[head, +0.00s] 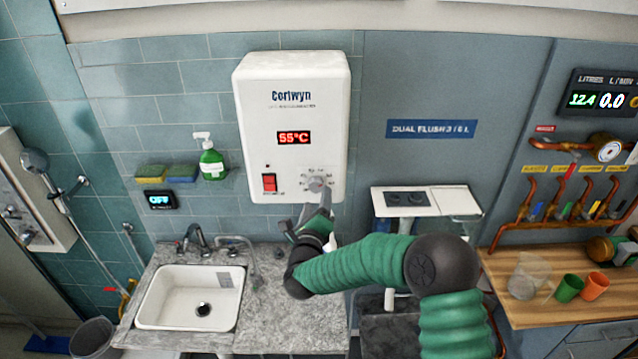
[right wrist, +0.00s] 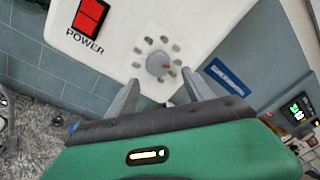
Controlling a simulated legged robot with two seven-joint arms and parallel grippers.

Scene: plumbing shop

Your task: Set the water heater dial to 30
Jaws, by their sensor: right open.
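The white water heater (head: 292,115) hangs on the tiled wall, with a red display (head: 294,138) reading 55°C. Its grey round dial (head: 317,184) is at the lower right of the front, ringed by small marks too blurred to read. In the right wrist view the dial (right wrist: 158,65) shows a small red mark toward its right side. My right gripper (head: 312,208) is just below the dial. Its two fingers (right wrist: 160,95) are apart, one to each lower side of the dial, with nothing between them. I cannot tell whether they touch it. My left gripper is not in view.
A red power switch (head: 269,182) is left of the dial. Below are a white sink (head: 191,297) with taps and a grey counter (head: 275,320). A green soap bottle (head: 211,160) stands left of the heater. A white cistern (head: 427,201) is at right.

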